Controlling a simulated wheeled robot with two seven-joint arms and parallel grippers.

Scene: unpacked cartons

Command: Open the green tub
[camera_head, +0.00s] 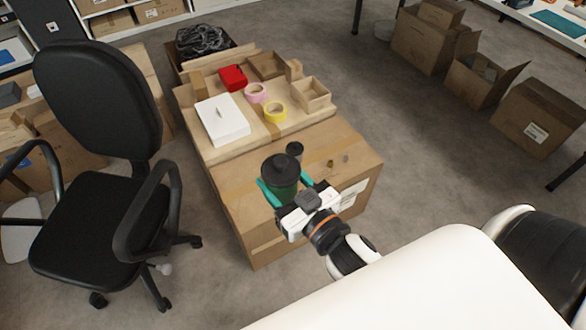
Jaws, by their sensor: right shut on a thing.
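The green tub (283,192) stands upright on a large brown carton (235,185). A round black lid (280,169) with a raised middle sits on top of it. My right gripper (285,189) reaches in from the lower right, its two teal fingers on either side of the tub's body, shut on it. The gripper body hides the tub's lower front. My left gripper is not in view.
A small dark round item (295,149) stands just behind the tub, and two tiny brown pieces (331,163) lie to its right. A white box (222,119), a red item (233,77), pink tape (256,92) and yellow tape (275,112) lie farther back. A black chair (100,100) stands left.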

